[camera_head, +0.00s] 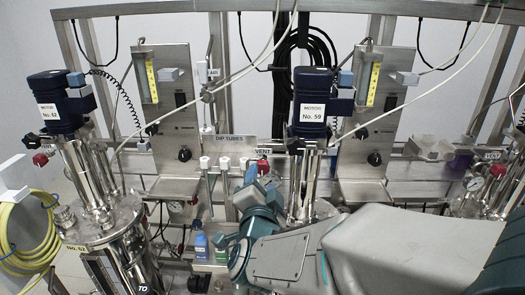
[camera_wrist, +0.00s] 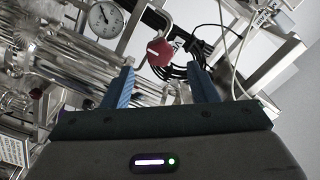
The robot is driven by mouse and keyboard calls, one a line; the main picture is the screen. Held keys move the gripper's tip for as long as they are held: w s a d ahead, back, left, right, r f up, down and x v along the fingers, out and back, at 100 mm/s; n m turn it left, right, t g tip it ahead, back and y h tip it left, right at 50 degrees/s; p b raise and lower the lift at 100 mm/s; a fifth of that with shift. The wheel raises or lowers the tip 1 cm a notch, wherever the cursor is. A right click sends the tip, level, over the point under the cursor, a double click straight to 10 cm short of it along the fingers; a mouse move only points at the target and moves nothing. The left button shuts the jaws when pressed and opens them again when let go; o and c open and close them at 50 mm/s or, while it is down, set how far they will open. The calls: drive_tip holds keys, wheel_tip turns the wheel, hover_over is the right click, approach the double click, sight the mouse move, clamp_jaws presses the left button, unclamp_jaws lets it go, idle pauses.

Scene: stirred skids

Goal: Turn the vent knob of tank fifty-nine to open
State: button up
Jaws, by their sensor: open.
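The motor labelled No. 59 (camera_head: 311,100) stands on its shiny metal column in the middle of the head view; my arm hides most of the tank below. A red knob (camera_head: 263,166) sits under the "VENT" label (camera_head: 263,152), just left of that column. In the wrist view, a red knob (camera_wrist: 160,53) with a white mark shows just beyond and between the fingertips, apart from them. My gripper (camera_wrist: 163,72) is open and empty, with a blue finger on each side. In the head view, my gripper (camera_head: 258,178) is close below the red knob.
A round gauge (camera_wrist: 105,19) is left of the knob in the wrist view, with metal pipes around. Tank No. 62 (camera_head: 100,220), with its own red knob (camera_head: 40,159), stands at left. White-capped dip tubes (camera_head: 224,163) rise left of my gripper. Cables hang overhead.

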sight(263, 169)
drive_tip(key=w+p, duration=0.1)
drive_tip(key=w, duration=0.8)
drive_tip(key=shift+d+p, duration=0.15)
drive_tip(key=shift+p, duration=0.25)
drive_tip(key=c, duration=1)
